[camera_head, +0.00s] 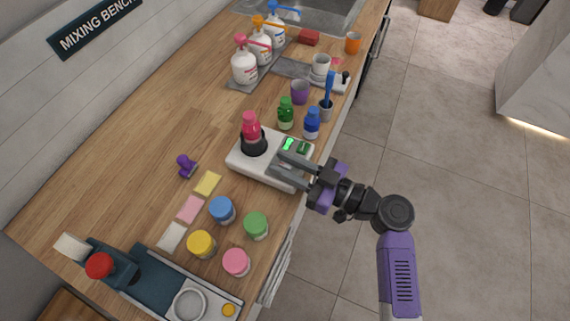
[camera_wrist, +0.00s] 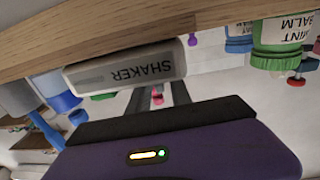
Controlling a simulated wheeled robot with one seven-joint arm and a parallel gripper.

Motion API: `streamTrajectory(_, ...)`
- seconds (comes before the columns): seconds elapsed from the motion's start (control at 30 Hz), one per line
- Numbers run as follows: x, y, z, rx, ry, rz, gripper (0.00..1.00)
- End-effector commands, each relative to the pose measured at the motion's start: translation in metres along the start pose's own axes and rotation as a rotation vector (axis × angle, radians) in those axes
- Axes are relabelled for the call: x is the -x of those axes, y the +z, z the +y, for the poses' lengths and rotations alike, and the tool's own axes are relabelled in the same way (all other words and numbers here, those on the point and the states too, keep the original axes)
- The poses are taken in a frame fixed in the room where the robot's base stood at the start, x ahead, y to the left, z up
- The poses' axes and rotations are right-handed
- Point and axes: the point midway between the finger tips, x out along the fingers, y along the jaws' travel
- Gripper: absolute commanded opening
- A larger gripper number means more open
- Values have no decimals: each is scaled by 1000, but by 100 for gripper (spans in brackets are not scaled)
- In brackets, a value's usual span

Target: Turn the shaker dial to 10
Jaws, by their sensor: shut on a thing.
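The shaker (camera_head: 243,160) is a white box on the counter, with a pink-capped bottle (camera_head: 251,127) upright in its black holder. A lit green panel (camera_head: 288,144) and a darker panel (camera_head: 303,147) are on its top right; I cannot read a number. My gripper (camera_head: 284,164) reaches over the shaker's right part from the right, its fingers close together on the dial, which they hide. In the wrist view, the shaker (camera_wrist: 125,72) shows upside down with its SHAKER label, and the fingers extend beyond it; the dial's setting cannot be seen.
Green (camera_head: 286,113) and blue (camera_head: 312,123) bottles stand just behind the shaker. Blue (camera_head: 222,210), green (camera_head: 256,225), yellow (camera_head: 201,244) and pink (camera_head: 236,262) jars stand in front. A purple stamp (camera_head: 186,166) lies left. Bare wood is open farther left.

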Motion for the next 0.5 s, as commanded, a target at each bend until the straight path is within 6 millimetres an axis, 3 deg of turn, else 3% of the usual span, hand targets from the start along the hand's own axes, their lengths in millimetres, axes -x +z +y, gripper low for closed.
streamTrajectory(0.5,0,0,-3,-1,428,0,0)
